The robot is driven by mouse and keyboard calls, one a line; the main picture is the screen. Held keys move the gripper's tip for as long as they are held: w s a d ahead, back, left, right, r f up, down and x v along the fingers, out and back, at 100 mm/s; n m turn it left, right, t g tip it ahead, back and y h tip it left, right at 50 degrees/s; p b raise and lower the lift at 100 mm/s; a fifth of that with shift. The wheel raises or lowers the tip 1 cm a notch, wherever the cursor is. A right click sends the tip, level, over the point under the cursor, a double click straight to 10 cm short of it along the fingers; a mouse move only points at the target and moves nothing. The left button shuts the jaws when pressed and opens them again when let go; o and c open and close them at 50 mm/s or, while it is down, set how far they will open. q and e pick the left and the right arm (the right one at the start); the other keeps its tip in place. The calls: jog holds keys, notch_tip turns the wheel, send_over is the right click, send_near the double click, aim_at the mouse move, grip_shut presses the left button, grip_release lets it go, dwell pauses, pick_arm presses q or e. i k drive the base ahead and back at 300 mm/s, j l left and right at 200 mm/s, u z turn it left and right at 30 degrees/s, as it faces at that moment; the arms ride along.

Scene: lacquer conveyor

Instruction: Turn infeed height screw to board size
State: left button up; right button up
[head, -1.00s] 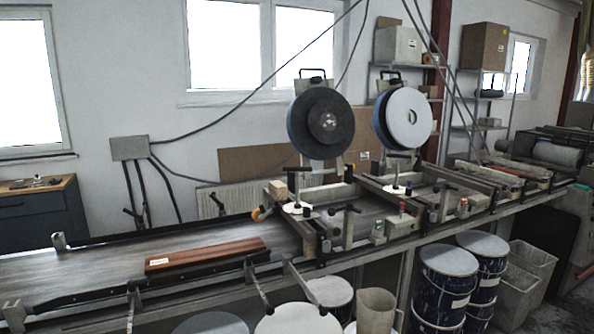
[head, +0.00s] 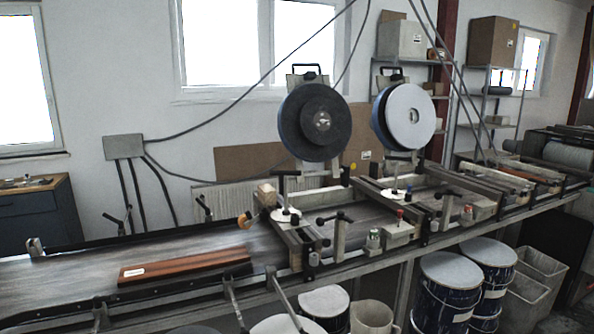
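A reddish-brown wooden board (head: 185,266) with a small white label lies flat on the dark conveyor belt (head: 75,272) at the left. To its right stands the infeed frame with a sanding or polishing disc unit (head: 314,122) above it. Black T-handled screws (head: 335,217) and a round white plate (head: 284,215) sit on this frame. An orange-brown round knob (head: 244,220) shows at its left side. I cannot tell for certain which of these is the infeed height screw. Neither of my grippers shows in the head view.
A second disc unit (head: 405,116) stands further right along the line. Blue and white drums (head: 447,290) and a grey bin (head: 535,270) stand below the conveyor. A dark cabinet (head: 38,215) stands at the far left, and shelves with boxes at the back.

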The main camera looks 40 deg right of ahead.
aim_at(286, 212)
jog(key=i+l, duration=0.1)
jog(key=l, duration=0.8)
jog(key=i+l, duration=0.15)
jog(key=l, duration=0.3)
jog(key=i+l+z, duration=0.1)
jog(key=l, duration=0.35)
jog(key=i+l, duration=0.1)
jog(key=l, duration=0.3)
jog(key=i+l, duration=0.1)
jog(key=l, duration=0.35)
jog(key=i+l, duration=0.1)
jog(key=l, duration=0.35)
jog(key=i+l+z, duration=0.1)
jog(key=l, duration=0.35)
